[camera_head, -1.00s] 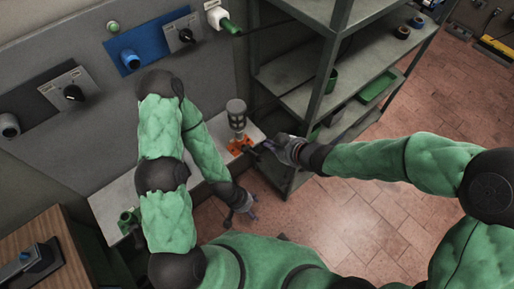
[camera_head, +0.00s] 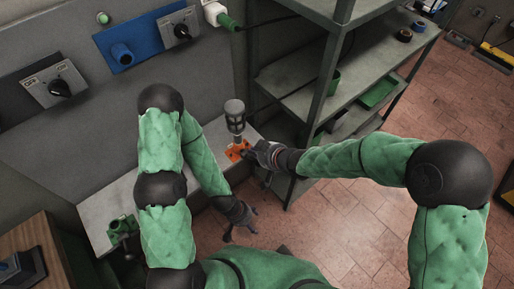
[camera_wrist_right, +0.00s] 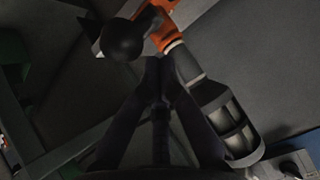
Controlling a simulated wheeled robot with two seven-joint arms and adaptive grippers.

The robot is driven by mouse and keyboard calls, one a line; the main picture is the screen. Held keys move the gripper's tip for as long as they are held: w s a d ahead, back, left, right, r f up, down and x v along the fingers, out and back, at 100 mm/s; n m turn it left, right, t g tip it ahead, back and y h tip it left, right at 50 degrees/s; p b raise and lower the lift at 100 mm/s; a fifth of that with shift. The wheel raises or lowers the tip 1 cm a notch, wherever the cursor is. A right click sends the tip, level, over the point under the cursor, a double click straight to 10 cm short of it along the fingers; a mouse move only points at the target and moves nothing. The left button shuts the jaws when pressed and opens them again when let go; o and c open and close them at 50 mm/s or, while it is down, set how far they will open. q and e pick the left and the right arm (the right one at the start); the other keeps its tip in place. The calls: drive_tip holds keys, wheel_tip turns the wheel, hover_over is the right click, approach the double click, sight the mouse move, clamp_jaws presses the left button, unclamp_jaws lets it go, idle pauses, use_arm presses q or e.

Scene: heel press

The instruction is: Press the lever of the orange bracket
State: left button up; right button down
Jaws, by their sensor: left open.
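The orange bracket (camera_head: 238,150) sits on the edge of the grey ledge, with a grey caged cylinder (camera_head: 235,115) standing at it. In the right wrist view the orange bracket (camera_wrist_right: 160,30) is at the top, beside a dark round knob (camera_wrist_right: 122,40), which looks like the lever's end. My right gripper (camera_head: 254,153) is just right of the bracket. In the wrist view its fingertips (camera_wrist_right: 162,65) meet with nothing between them, just below the knob and bracket; contact cannot be told. My left gripper (camera_head: 240,222) is open and empty, below the ledge's front edge.
A grey metal shelf unit (camera_head: 300,92) stands right of the bracket, close to my right forearm. The grey ledge (camera_head: 105,205) runs along the wall, with a green fixture (camera_head: 122,228) at its left end. A wall panel carries a blue plate (camera_head: 140,45) and dials.

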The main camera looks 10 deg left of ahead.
drive_tip(key=shift+s+d+f, duration=0.1)
drive_tip(key=shift+s+f, duration=0.1)
drive_tip(key=shift+f, duration=0.25)
